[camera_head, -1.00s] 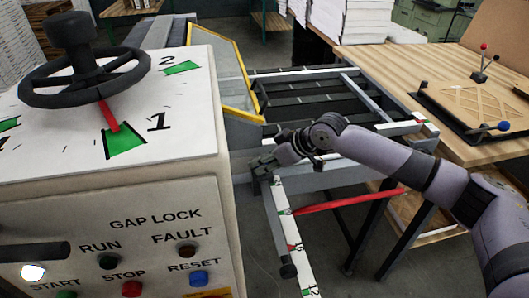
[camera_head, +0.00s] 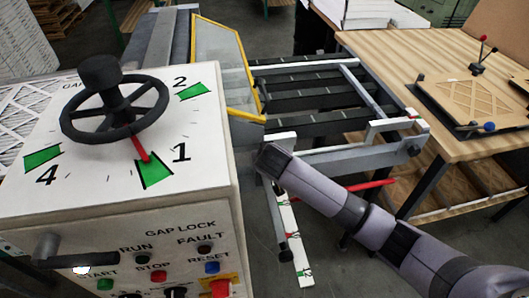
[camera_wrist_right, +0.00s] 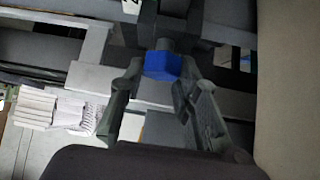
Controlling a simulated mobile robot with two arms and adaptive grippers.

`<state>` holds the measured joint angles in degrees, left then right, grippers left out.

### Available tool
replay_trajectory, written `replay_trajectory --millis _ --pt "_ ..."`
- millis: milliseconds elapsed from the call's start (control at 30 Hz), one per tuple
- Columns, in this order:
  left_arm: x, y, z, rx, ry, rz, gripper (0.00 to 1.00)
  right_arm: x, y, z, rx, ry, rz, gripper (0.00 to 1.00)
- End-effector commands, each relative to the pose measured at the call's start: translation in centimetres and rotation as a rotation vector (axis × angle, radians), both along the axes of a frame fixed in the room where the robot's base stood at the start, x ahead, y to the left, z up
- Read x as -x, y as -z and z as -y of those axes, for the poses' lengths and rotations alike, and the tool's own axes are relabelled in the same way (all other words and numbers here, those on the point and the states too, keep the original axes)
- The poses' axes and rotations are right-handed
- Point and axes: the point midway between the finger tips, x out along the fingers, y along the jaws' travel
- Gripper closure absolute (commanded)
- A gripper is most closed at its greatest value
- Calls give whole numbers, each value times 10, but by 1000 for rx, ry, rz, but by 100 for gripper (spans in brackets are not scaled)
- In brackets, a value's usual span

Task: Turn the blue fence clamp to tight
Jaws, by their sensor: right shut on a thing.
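The blue fence clamp (camera_wrist_right: 162,66) shows in the right wrist view as a small blue knob on a dark grey block. My right gripper (camera_wrist_right: 158,84) has a finger on each side of it and is shut on it. In the head view my right arm reaches in from the lower right to the machine's rail, and its own wrist hides the gripper and the clamp. The white scale strip (camera_head: 296,245) hangs down below the wrist. I cannot read from these views how far the clamp is turned. My left gripper is not in view.
The white control box (camera_head: 120,215) with a black handwheel (camera_head: 115,108) stands at the left. A slatted infeed frame (camera_head: 320,95) lies behind my wrist. A wooden table (camera_head: 400,52) with a boxed filter jig (camera_head: 480,100) is at the right. A red bar (camera_head: 372,185) passes under my arm.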

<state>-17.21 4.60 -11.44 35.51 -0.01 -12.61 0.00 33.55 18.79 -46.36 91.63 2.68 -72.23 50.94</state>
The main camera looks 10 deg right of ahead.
Motion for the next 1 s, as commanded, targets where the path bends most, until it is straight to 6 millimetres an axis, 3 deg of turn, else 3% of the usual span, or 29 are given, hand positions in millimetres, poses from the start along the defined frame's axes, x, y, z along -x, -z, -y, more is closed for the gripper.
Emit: replay_trajectory --millis 400,967,1000 --pt "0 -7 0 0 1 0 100 0 1 -2 1 187 -3 98" --pt "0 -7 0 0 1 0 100 0 1 -1 3 211 -2 98" --pt "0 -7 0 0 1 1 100 0 1 -1 3 211 -2 68"
